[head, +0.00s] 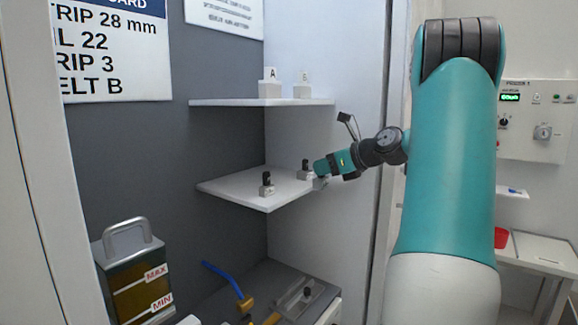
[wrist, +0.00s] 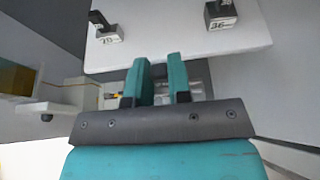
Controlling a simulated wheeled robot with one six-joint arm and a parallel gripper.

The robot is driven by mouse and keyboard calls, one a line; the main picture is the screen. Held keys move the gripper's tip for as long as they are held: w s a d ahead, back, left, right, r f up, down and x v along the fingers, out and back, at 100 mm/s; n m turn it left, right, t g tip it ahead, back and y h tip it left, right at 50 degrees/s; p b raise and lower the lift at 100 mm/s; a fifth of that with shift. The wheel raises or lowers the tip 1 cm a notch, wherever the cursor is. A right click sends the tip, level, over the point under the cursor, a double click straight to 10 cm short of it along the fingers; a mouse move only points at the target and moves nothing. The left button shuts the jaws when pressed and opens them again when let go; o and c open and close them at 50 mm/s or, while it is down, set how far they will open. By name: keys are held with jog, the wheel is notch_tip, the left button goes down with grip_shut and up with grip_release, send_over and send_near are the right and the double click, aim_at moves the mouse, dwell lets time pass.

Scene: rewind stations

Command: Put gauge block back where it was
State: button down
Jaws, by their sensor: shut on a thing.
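My gripper (head: 322,174) is at the right front corner of the middle white shelf. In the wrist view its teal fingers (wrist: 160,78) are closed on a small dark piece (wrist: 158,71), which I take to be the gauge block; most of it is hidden. A bit of grey shows under the fingertips in the head view. Two other grey blocks with black knobs stand upright on the shelf, one at the front (head: 267,190) and one farther back (head: 304,174). In the wrist view they are the left block (wrist: 106,34) and right block (wrist: 220,20), with number labels too blurred to read surely.
The middle shelf (head: 235,187) has bare room between and beside its blocks. An upper shelf (head: 225,102) carries blocks marked A (head: 269,89) and another letter (head: 303,91). Below are a MAX/MIN container (head: 135,270), a blue-handled tool (head: 222,277) and a grey tray (head: 300,300).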

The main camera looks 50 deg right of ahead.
jog(key=w, duration=0.2)
jog(key=w+p, duration=0.1)
jog(key=w, duration=0.2)
jog(key=w+p, duration=0.1)
jog(key=w, duration=0.1)
jog(key=shift+w+a+r, duration=0.1)
jog(key=shift+w+a, duration=0.25)
jog(key=shift+w, duration=0.05)
jog(key=w+p, duration=0.1)
jog(key=w, duration=0.1)
jog(key=shift+w+a, duration=0.15)
jog(key=shift+w, duration=0.25)
jog(key=shift+w+f+p, duration=0.15)
jog(key=shift+f+p, duration=0.15)
jog(key=shift+f, duration=0.55)
jog(key=shift+f, duration=0.1)
jog(key=c, duration=1.1)
grip_release()
jog(key=shift+o, duration=0.2)
notch_tip(320, 180, up, 5)
jog(key=b, duration=0.4)
send_over(325, 179)
jog(key=shift+f, duration=0.1)
